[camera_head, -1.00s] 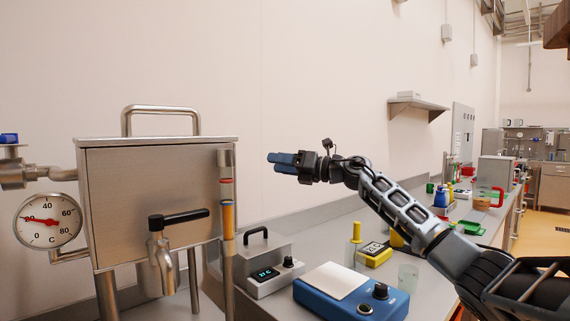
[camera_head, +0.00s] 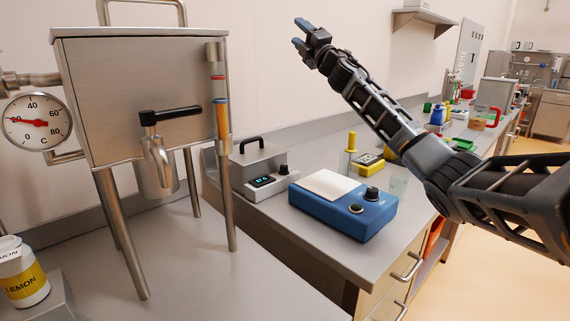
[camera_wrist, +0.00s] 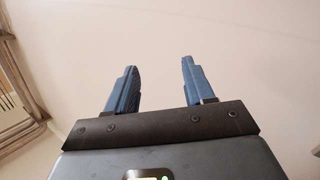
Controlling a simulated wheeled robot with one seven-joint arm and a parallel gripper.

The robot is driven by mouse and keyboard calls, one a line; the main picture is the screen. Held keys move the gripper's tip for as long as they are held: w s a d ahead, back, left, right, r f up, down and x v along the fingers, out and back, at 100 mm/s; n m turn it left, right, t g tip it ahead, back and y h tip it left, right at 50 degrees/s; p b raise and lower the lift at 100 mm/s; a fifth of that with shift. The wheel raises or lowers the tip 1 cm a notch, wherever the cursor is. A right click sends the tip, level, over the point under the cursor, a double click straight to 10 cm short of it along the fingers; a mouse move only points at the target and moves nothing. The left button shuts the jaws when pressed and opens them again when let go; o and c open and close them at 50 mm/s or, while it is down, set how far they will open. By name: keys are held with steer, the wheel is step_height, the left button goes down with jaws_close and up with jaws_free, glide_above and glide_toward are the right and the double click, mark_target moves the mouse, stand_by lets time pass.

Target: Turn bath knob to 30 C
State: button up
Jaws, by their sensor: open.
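The bath looks to be the small light-grey box (camera_head: 262,160) with a black lid handle, on the counter in the head view. Its front has a dark display (camera_head: 263,181) with small cyan digits, too small to read surely, and a small dark knob (camera_head: 283,169) at the display's right. My gripper (camera_head: 297,33) is raised high above and to the right of the bath, against the wall. Its blue fingers are apart and empty. In the wrist view my gripper (camera_wrist: 159,66) faces bare wall; the bath and knob are not in that view.
A steel hopper (camera_head: 140,85) on legs, with a tap and a dial gauge (camera_head: 36,121), stands left of the bath. A blue device (camera_head: 345,212) with its own black knob stands close at the bath's right. A yellow timer-like box (camera_head: 369,162) is behind it. A lemon jar (camera_head: 22,275) is front left.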

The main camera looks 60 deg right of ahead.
steer(key=d+f+m+g+h, duration=0.3)
steer(key=d+m+g+h, duration=0.35)
steer(key=m, duration=0.35)
steer(key=m+g+y+b, duration=0.5)
steer(key=m+g+y, duration=0.3)
steer(key=g+y, duration=0.45)
glide_toward(284, 165)
steer(key=d+f+t+y, duration=0.1)
steer(key=y, duration=0.1)
steer(key=shift+s+d+p+x, duration=0.1)
steer(key=shift+d+p+x, duration=0.05)
steer(key=shift+x, duration=1.7)
steer(key=shift+s+d+p+x, duration=0.15)
steer(key=shift+x, duration=1.7)
steer(key=shift+f, duration=0.1)
jaws_close()
